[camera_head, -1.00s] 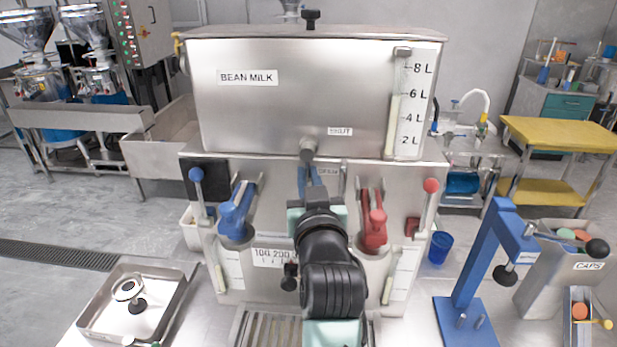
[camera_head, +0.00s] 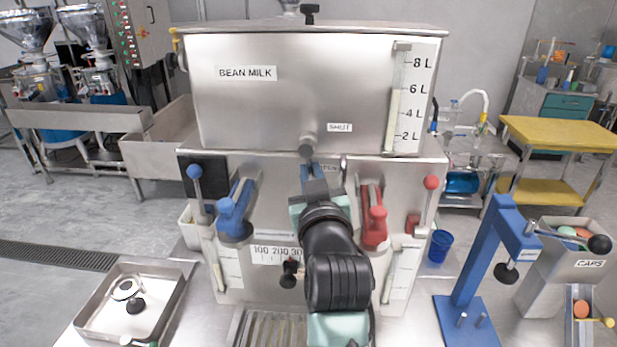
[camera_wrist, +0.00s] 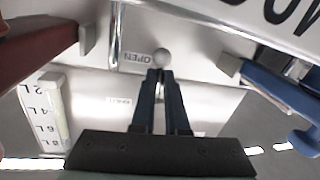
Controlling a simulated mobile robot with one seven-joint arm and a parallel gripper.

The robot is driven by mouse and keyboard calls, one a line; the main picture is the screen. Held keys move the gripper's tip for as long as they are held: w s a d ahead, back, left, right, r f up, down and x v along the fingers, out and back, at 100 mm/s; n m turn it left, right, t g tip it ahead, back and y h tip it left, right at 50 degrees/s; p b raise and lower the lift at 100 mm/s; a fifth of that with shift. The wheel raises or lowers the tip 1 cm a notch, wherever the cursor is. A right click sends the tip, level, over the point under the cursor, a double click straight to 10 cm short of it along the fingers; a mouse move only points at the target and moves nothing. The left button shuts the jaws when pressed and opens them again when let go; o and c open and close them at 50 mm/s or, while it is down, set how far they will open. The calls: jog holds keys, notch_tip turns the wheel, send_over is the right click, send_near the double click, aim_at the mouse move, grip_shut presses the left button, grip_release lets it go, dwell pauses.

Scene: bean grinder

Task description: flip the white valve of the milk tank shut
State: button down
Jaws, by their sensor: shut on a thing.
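The milk tank (camera_head: 290,90) is a steel box labelled BEAN MILK, above the machine's steel front. Its valve (camera_head: 308,141) is a small grey-white fitting at the lower front, left of the SHUT label (camera_head: 339,127). My gripper (camera_head: 308,164) is just below the valve, its blue fingers pointing up at it. In the wrist view the fingers (camera_wrist: 160,78) are close together, with a pale strip between them. A round pale knob (camera_wrist: 161,57) shows just beyond the tips, beside the OPEN label (camera_wrist: 138,57). The fingers and wrist hide most of the lever.
A blue handle (camera_head: 233,210) and a red handle (camera_head: 374,217) flank my arm on the front panel. Levers with a blue ball (camera_head: 194,172) and a red ball (camera_head: 431,182) stand farther out. A blue press (camera_head: 480,250) stands right, a steel tray (camera_head: 130,300) left.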

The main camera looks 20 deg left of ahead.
jog(key=n, duration=0.2)
jog(key=d+r+n+h+b, duration=0.1)
jog(key=n, duration=0.2)
jog(key=d+n+b, duration=0.1)
jog(key=n, duration=0.1)
jog(key=shift+w+d+r+g+h, duration=0.2)
jog(key=shift+w+r+g+h, duration=0.1)
jog(key=shift+w, duration=0.05)
jog(key=n, duration=0.1)
jog(key=r+n, duration=0.1)
jog(key=n, duration=0.1)
jog(key=n+h, duration=0.1)
jog(key=shift+w+d+r+n, duration=0.1)
jog(key=shift+d+r+n, duration=0.25)
jog(key=shift+d+n, duration=0.05)
jog(key=shift+r+n+h, duration=0.5)
jog(key=shift+r+n, duration=0.05)
jog(key=shift+n, duration=0.65)
jog(key=c, duration=0.9)
grip_release()
jog(key=shift+c, duration=0.2)
jog(key=b+v, duration=0.2)
jog(key=v, duration=1.1)
jog(key=shift+b, duration=0.4)
